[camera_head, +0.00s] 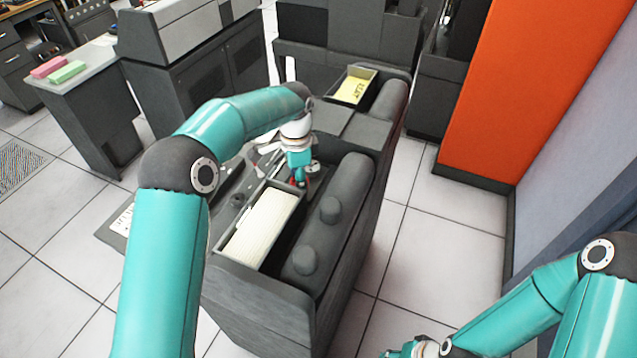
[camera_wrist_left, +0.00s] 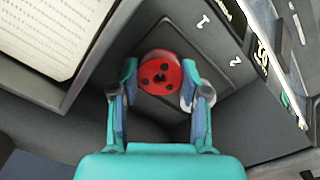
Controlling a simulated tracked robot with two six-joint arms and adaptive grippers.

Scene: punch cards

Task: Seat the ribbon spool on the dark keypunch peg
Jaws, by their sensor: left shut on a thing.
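The red ribbon spool (camera_wrist_left: 158,75) has a dark centre and several dark holes in its top face. My left gripper (camera_wrist_left: 160,82) is shut on it, a finger at each side. In the head view the left gripper (camera_head: 301,180) points down over the dark keypunch (camera_head: 265,290), just behind the card tray, with a speck of red at its tips. The spool stands over a dark panel; I cannot tell whether it touches it. The dark peg cannot be made out. My right gripper (camera_head: 415,350) is at the bottom edge, partly cut off, its jaws unclear.
A tray of cream cards (camera_head: 262,228) sits close in front of the left gripper. Dark rounded knobs (camera_head: 330,210) rise to its right. A tray with yellow cards (camera_head: 352,88) stands behind. The panel beside the spool bears the marks 1 and 2 (camera_wrist_left: 235,61).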

